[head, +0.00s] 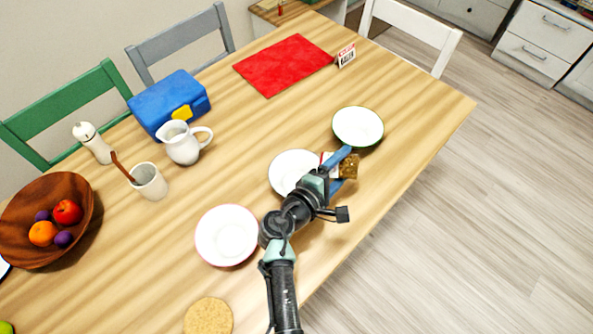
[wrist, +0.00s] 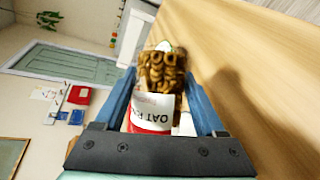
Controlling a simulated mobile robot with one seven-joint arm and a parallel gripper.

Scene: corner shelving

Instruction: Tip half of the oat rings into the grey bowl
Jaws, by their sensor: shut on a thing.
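My gripper (head: 340,170) is shut on the oat rings container (head: 350,166), above the table near its right edge. The container looks tilted well over, with its white and red label to the left and brown rings to the right. In the wrist view the container (wrist: 150,112) sits between the blue fingers, its label partly reading "OAT", with rings (wrist: 162,70) beyond. The middle bowl (head: 287,170), pale with a greyish rim, seems to be the grey bowl. It is left of the container, partly hidden by my arm. No rings show in its visible part.
A green-rimmed bowl (head: 358,126) stands just beyond the container, and a pink-rimmed bowl (head: 227,235) stands at lower left. A white jug (head: 183,145), cup (head: 150,183), blue lunch box (head: 168,103) and wooden fruit bowl (head: 75,190) are farther left.

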